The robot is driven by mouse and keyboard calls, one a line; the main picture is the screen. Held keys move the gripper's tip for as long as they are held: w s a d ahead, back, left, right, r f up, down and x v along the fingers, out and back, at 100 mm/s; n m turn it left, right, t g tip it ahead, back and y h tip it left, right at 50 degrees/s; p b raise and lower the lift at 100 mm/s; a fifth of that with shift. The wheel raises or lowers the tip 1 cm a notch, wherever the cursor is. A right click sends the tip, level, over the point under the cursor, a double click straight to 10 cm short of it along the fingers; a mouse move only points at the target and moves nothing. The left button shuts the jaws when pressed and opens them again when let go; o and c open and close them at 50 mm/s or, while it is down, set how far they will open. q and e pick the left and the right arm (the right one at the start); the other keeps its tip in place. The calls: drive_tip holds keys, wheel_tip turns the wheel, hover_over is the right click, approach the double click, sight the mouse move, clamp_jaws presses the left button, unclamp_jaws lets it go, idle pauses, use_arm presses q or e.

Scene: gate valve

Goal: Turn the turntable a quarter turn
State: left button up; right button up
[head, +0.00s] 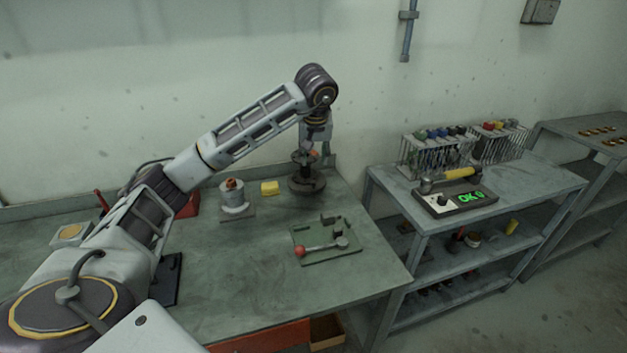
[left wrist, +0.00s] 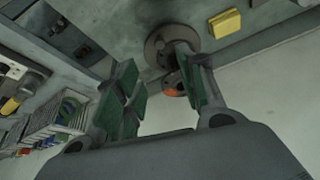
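The dark round turntable (head: 307,185) stands at the back right of the green workbench, with an upright part above its base. A small orange-red knob (head: 314,153) shows near its top. My left gripper (head: 308,150) points down over it from above. In the left wrist view the gripper (left wrist: 163,82) has its green-padded fingers well apart. The turntable's round base (left wrist: 157,50) lies beyond the fingertips, and the orange-red knob (left wrist: 173,89) appears between the fingers, close to the right one. The right finger hides part of the turntable; contact cannot be told. My right gripper is not in view.
A yellow block (head: 269,188) and a white cylindrical fixture (head: 234,200) stand left of the turntable. A plate with a red-knobbed lever (head: 325,243) lies in front. The wall is close behind. A shelf table (head: 540,180) with racks stands to the right.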

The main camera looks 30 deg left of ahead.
sight(313, 181)
use_arm(q)
drive_tip(key=shift+f, duration=0.15)
drive_tip(key=x, duration=1.2)
drive_tip(key=shift+x, duration=0.8)
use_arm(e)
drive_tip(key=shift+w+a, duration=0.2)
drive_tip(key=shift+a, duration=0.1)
use_arm(q)
drive_tip(key=c, duration=0.7)
clamp_jaws()
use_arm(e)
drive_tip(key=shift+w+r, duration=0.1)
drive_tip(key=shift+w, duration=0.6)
